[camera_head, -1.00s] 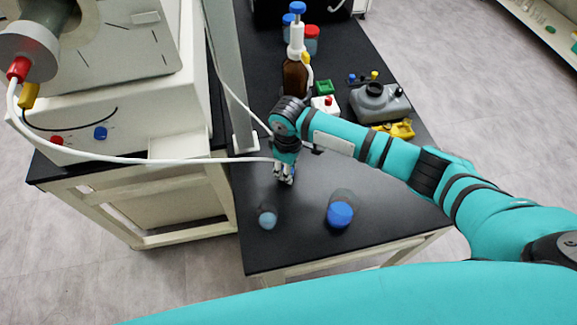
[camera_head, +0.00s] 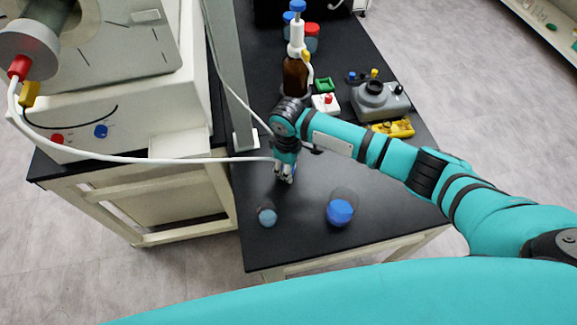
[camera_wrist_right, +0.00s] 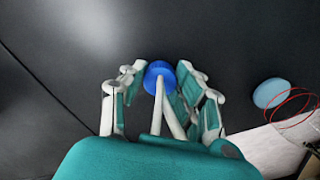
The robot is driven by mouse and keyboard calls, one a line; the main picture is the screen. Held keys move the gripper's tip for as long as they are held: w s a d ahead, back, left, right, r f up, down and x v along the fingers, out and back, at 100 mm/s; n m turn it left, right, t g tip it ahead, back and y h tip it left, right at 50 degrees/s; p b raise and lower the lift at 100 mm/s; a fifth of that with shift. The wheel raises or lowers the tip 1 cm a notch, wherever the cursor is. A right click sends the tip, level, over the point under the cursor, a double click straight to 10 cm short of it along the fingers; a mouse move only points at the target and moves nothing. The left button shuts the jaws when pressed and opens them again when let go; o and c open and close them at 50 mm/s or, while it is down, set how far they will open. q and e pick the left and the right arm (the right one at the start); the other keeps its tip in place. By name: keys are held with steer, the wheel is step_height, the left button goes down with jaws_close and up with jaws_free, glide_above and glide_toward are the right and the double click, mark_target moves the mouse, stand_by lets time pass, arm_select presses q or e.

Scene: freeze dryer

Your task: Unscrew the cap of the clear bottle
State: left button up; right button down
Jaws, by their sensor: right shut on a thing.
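My right gripper (camera_head: 285,177) is low over the front part of the black bench. It is shut on a round blue cap-like piece (camera_wrist_right: 158,76), which shows between its fingertips in the wrist view. Pale rod-like shapes lie behind that piece; I cannot tell whether they are hose or finger parts. A small clear bottle (camera_head: 267,215) with a light blue round top stands just in front of the gripper. A light blue disc (camera_wrist_right: 270,93) shows to the right in the wrist view. My left gripper is not in view.
A white hose (camera_head: 150,158) runs from the freeze dryer (camera_head: 120,90) toward my right gripper.

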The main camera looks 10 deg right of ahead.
steer(key=shift+c, duration=1.7)
jaws_free()
steer(key=shift+r+p, duration=3.55)
steer(key=shift+p, duration=0.45)
